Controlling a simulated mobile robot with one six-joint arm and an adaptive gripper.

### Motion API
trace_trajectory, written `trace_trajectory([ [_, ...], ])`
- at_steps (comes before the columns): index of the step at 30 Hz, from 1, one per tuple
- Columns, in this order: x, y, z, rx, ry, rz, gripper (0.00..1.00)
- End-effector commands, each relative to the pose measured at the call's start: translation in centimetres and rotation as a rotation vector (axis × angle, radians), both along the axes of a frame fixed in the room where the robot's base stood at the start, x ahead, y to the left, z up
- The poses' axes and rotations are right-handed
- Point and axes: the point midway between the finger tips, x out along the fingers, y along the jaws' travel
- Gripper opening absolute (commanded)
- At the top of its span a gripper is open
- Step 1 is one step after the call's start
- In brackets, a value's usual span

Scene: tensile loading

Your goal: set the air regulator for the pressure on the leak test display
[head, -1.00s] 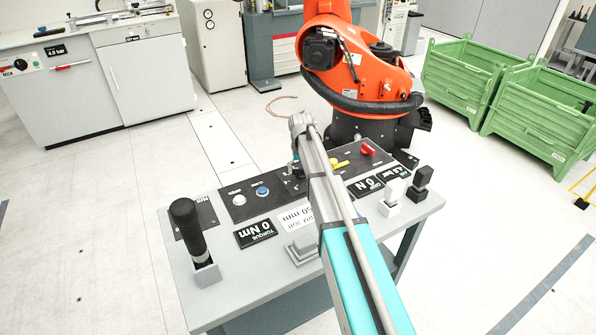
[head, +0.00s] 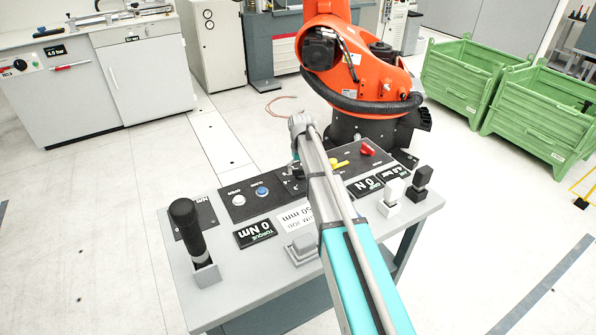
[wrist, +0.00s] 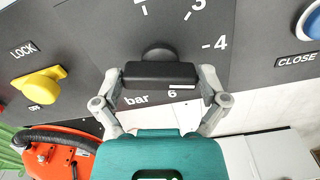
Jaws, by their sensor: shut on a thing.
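The air regulator is a black bar-shaped knob (wrist: 150,75) on a dial with 3, 4, 6 and "bar" marks in the wrist view. My gripper (wrist: 160,88) is shut on this knob, one finger at each end. A white line on the knob lies near the 6. In the head view my arm mostly hides the knob, and my gripper (head: 297,165) is at the panel. The leak test display (head: 56,51) on the left bench reads 4.0 bar. A small upside-down display (head: 393,173) on the console seems to read 4.8 bar.
The yellow lock knob (wrist: 40,85) is left of my gripper, and the blue CLOSE button (wrist: 308,20) is right. On the console stand a red handle (head: 367,149), a white block (head: 391,196), a black block (head: 420,182) and a black-handled tool (head: 187,227). An orange robot arm (head: 360,70) stands behind.

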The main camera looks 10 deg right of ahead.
Motion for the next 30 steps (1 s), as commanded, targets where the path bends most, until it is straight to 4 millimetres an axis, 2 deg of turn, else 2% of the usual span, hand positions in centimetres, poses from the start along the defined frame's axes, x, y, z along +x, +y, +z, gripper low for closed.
trace_trajectory([
  [6, 0.3, 0.0, 0.1, -0.001, -0.005, -0.001, 0.45],
  [7, 0.3, 0.0, 0.1, -0.001, -0.005, -0.001, 0.96],
  [8, 0.3, 0.0, 0.1, -0.001, -0.005, -0.001, 1.00],
  [22, 0.1, 0.0, 0.3, 0.001, -0.002, 0.000, 1.00],
  [30, 0.1, 0.0, 2.1, 0.001, -0.001, 0.000, 1.00],
])
